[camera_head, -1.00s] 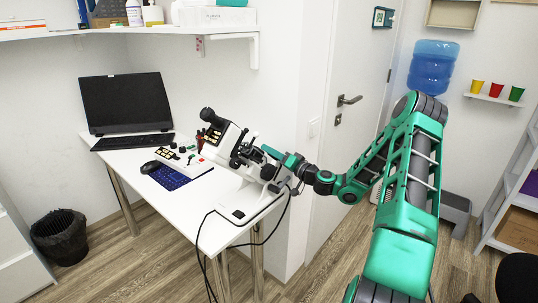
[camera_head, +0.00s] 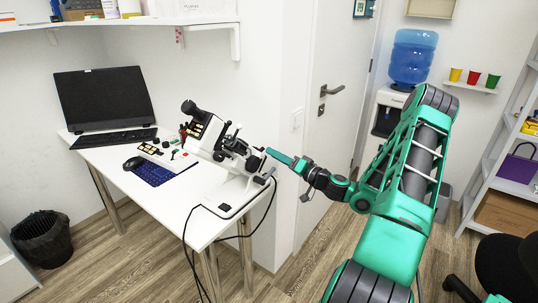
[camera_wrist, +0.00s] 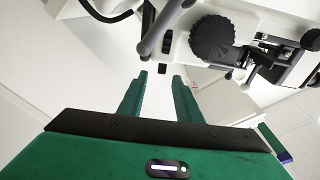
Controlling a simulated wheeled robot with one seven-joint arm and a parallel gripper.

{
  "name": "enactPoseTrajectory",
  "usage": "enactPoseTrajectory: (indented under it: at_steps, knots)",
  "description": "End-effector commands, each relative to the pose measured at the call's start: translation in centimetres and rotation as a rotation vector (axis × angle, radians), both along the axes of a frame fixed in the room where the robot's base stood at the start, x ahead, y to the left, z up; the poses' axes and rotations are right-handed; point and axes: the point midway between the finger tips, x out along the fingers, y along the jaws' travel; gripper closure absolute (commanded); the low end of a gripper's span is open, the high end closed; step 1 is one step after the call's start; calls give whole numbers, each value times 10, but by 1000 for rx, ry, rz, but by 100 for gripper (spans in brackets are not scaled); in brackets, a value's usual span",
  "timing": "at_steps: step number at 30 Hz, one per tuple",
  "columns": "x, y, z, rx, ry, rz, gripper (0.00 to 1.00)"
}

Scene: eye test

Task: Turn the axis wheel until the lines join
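The white and black eye-test instrument (camera_head: 228,153) stands tilted at the right end of the white desk (camera_head: 187,208). In the wrist view a dark ribbed wheel (camera_wrist: 213,38) shows on the instrument's white body (camera_wrist: 233,14); I cannot tell for sure that it is the axis wheel. My gripper (camera_head: 269,152) is just right of the instrument in the head view, apart from it. In the wrist view my gripper (camera_wrist: 159,77) is open, with a clear gap between its green fingers and nothing in it. The wheel lies ahead and right of the fingertips. The lines are not visible.
A dark screen (camera_head: 103,98), a keyboard (camera_head: 113,138), a mouse (camera_head: 133,163) and a blue mat (camera_head: 160,172) are on the desk. A black cable (camera_head: 190,235) hangs off its front. A door (camera_head: 340,120) and a water cooler (camera_head: 388,112) stand behind my arm.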

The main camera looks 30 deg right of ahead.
Motion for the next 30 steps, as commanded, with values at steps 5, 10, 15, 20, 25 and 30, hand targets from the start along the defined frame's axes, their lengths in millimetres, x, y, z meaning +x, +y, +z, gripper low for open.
enactPoseTrajectory:
  at_steps: [5, 10, 15, 20, 25, 30]
  knots:
    - [-1, 0, 0, 0, 0, 0, 69]
    - [-5, -3, 1, -5, 4, 5, 69]
    - [-42, -21, 6, -25, 40, 47, 69]
    - [-65, -28, 6, -29, 73, 81, 69]
    - [-52, -22, 6, -28, 75, 88, 69]
    - [-25, -11, 6, -28, 73, 90, 69]
